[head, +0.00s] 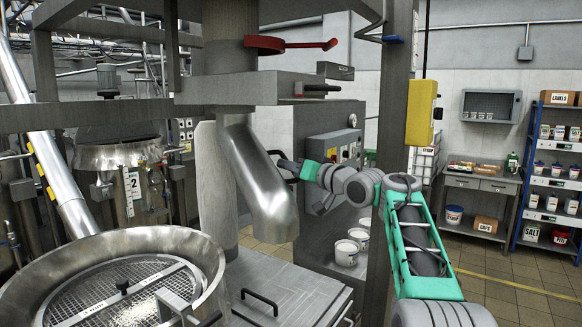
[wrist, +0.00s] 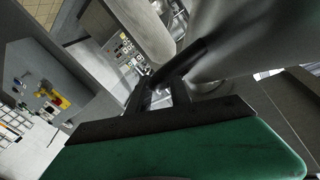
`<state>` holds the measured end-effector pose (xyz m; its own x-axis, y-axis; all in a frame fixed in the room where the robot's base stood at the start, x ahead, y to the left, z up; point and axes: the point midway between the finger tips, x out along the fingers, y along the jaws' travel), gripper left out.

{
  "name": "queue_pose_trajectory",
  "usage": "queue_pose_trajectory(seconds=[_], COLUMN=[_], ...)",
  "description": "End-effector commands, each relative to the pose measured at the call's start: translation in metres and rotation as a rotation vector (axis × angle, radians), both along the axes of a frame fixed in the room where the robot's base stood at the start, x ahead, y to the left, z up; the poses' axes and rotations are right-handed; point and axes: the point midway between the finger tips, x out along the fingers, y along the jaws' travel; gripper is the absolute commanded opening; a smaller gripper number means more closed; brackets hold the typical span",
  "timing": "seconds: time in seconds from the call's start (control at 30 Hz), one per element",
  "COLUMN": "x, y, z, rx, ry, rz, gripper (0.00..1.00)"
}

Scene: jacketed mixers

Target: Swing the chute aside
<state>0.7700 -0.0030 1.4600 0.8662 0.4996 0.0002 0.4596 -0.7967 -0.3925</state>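The chute (head: 258,175) is a bent, shiny steel spout that hangs from the frame in the middle of the head view. Its lower mouth points down and to the right, over a flat grey lid. It is large and close at the upper right of the wrist view (wrist: 245,35). A dark bar handle (wrist: 182,60) sticks out from its side. My gripper (head: 297,170) is at this handle, on the chute's right side. In the wrist view my gripper's dark fingers (wrist: 160,95) reach up to the bar. Whether they are closed on it is unclear.
A round sieve pan (head: 110,270) with a mesh and some white powder stands at the lower left. A grey lid (head: 285,290) with a black handle lies below the chute. A post with a yellow box (head: 421,113) stands behind my arm. A red lever (head: 290,45) is above.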

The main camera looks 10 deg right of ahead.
Motion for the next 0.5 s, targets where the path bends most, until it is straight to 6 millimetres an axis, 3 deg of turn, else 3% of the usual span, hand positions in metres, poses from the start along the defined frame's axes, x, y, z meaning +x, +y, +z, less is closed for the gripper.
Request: queue_pose_trajectory(seconds=[0.27, 0.5], x=[-0.0001, -0.0001], y=[0.0004, 0.0004], z=[0.0, 0.0], rx=[0.0, 0.0], ry=[0.0, 0.0], rz=[0.001, 0.001], gripper=[0.01, 0.0])
